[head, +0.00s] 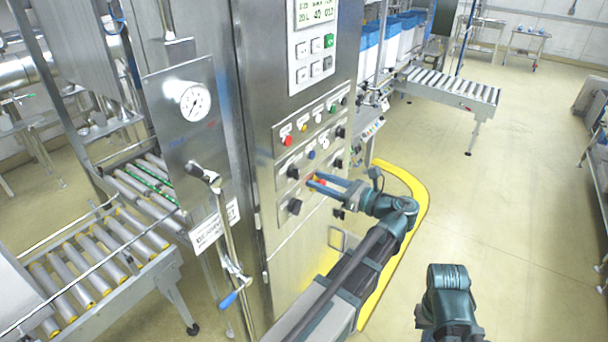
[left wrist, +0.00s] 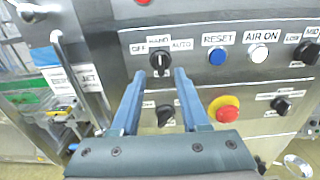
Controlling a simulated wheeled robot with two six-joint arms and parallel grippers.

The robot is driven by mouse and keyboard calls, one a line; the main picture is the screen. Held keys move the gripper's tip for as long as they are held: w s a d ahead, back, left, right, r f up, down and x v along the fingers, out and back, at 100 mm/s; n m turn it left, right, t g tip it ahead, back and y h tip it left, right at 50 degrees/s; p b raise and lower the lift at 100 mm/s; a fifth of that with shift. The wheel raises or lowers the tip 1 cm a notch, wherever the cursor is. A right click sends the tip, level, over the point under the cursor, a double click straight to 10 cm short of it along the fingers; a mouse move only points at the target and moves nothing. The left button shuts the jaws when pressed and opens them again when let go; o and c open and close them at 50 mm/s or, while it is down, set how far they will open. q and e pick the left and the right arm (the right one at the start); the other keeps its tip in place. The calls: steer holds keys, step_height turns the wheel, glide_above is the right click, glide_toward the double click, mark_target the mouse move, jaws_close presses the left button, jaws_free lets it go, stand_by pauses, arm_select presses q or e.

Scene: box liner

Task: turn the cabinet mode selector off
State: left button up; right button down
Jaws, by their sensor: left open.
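The mode selector is a black rotary knob (left wrist: 160,62) with a white mark, labelled OFF, HAND and AUTO on the grey cabinet panel. Its mark points about straight up, toward HAND. It also shows as a dark knob (head: 292,172) in the head view. My left gripper (head: 316,183) is open in front of the panel. In the left wrist view its two blue fingers (left wrist: 158,75) reach up toward the selector, one tip on each side of its lower part. I cannot tell whether they touch it. Of my right arm only a link shows, without its gripper.
A blue RESET button (left wrist: 217,56) and white AIR ON button (left wrist: 258,53) sit right of the selector. Below are another black knob (left wrist: 165,114) and a red emergency button (left wrist: 224,110).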

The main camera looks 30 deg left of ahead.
mark_target(299, 173)
arm_select(q)
steer(key=shift+w+a, duration=0.2)
steer(key=shift+a, duration=2.5)
jaws_close()
